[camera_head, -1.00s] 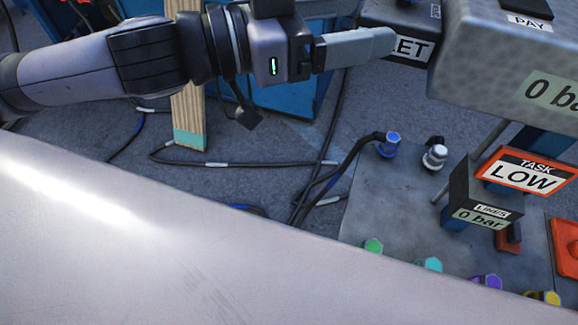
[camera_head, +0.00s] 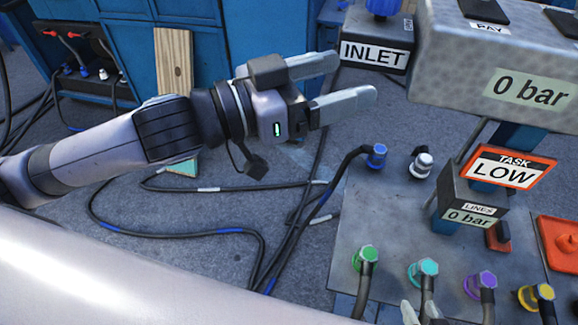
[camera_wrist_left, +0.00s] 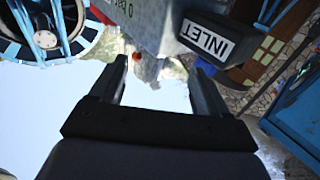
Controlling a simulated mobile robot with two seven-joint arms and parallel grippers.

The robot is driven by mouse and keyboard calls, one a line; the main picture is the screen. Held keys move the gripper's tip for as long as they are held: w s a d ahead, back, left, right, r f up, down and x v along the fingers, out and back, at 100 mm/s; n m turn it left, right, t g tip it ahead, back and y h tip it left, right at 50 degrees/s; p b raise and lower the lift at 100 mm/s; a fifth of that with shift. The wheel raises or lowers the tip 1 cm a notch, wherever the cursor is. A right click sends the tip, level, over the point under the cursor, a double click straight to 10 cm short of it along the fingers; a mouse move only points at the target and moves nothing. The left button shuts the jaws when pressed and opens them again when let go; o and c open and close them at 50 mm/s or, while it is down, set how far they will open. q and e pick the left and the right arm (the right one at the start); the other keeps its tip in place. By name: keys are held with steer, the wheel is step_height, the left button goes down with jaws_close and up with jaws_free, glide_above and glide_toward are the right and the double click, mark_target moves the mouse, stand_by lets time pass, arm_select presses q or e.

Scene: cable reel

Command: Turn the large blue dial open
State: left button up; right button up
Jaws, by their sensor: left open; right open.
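The large blue dial (camera_head: 383,5) sits on top of the dark box labelled INLET (camera_head: 375,52), at the top of the head view and partly cut off by its edge. In the left wrist view a small blue part (camera_wrist_left: 205,67) shows beside the INLET box (camera_wrist_left: 207,40), partly behind a finger. My left gripper (camera_head: 354,80) is open and empty, its fingers pointing right. In the head view it appears just below and left of the INLET box, apart from the dial. Grey tips that look like my right gripper (camera_head: 421,312) show at the bottom edge, mostly cut off.
A grey housing (camera_head: 495,45) reading 0 bar stands right of the INLET box. Below it are an orange TASK LOW sign (camera_head: 505,172) and a panel (camera_head: 350,225) with several coloured connectors. Black hoses (camera_head: 260,240) lie on the floor. A wooden board (camera_head: 173,60) leans behind my left arm.

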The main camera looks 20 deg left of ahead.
arm_select(q)
steer(key=w+a+f+n+t+y, duration=0.1)
steer(key=a+f+n+y, duration=0.1)
steer(key=f, duration=0.8)
steer(key=w+a+f+n+t+y+b, duration=0.1)
steer(key=a+f+n+y, duration=0.2)
steer(key=f, duration=0.8)
steer(key=shift+a+n+t+y, duration=0.3)
steer(key=shift+a+y, duration=0.2)
